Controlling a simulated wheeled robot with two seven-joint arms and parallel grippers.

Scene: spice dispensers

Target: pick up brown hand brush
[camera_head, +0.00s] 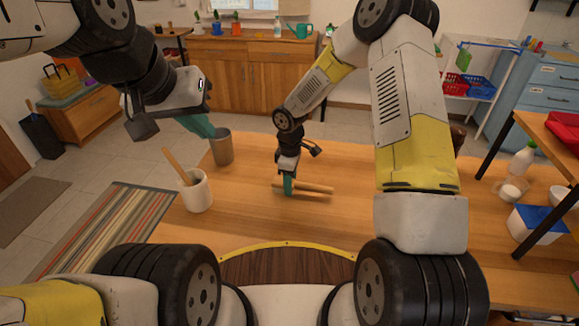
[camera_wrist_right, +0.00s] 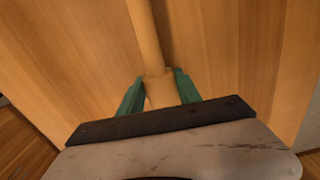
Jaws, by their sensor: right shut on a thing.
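A light-brown wooden rod-like thing, seemingly the brown hand brush (camera_head: 317,188), lies along the tabletop or just above it; I cannot tell which. It also shows in the right wrist view (camera_wrist_right: 146,35), with a slim handle and a thicker part between the fingers. No bristles are visible. My right gripper (camera_head: 288,188) points down and is shut on it; its teal fingers (camera_wrist_right: 160,90) sit on either side of the thicker part. My left gripper (camera_head: 200,125) is in the air, near and above the grey cup, with its teal fingers overlapping, so its opening is unclear.
A grey cup (camera_head: 222,150) and a white cup (camera_head: 197,195) with a wooden stick (camera_head: 176,166) stand at the left of the wooden table (camera_head: 260,215). A milk bottle (camera_head: 522,160) and a blue-white box (camera_head: 535,225) are at the right. The table's middle front is clear.

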